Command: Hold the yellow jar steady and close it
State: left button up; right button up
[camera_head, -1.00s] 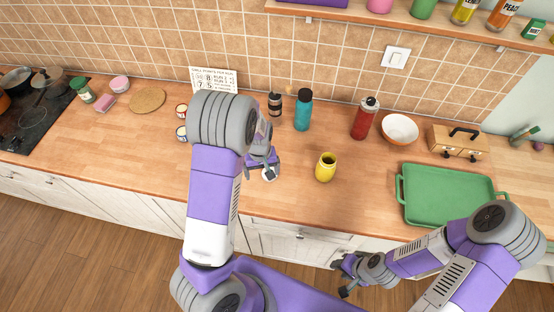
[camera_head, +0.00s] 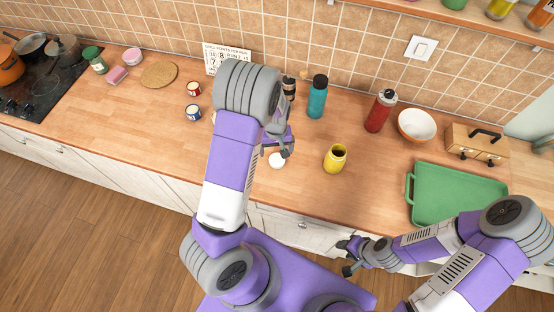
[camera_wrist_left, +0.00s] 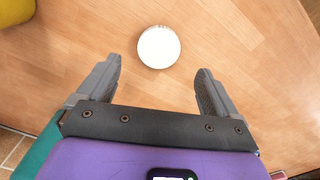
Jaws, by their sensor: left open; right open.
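The yellow jar (camera_head: 335,158) stands upright and open on the wooden counter, its dark mouth showing. A corner of it shows at the top left of the left wrist view (camera_wrist_left: 14,10). A round white lid (camera_head: 277,160) lies flat on the counter to the left of the jar. In the left wrist view the lid (camera_wrist_left: 159,47) lies just beyond and between my fingertips, untouched. My left gripper (camera_wrist_left: 157,75) is open and empty above the counter, near the lid. My right gripper (camera_head: 347,257) is open and empty in front of the counter's edge, below the jar.
A teal bottle (camera_head: 317,97), a red bottle (camera_head: 380,111) and a white-orange bowl (camera_head: 416,125) stand behind the jar. A green tray (camera_head: 455,192) and a wooden box (camera_head: 477,146) are at right. Two small tins (camera_head: 194,112) stand left of my left arm. Counter around the jar is clear.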

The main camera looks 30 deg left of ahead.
aim_at(277, 159)
pick_arm(q)
jog(key=f, duration=0.5)
jog(key=shift+s+d+f, duration=0.1)
jog(key=shift+d, duration=0.15)
jog(key=c, duration=1.1)
notch_tip(277, 159, up, 10)
jog(key=shift+p, duration=0.35)
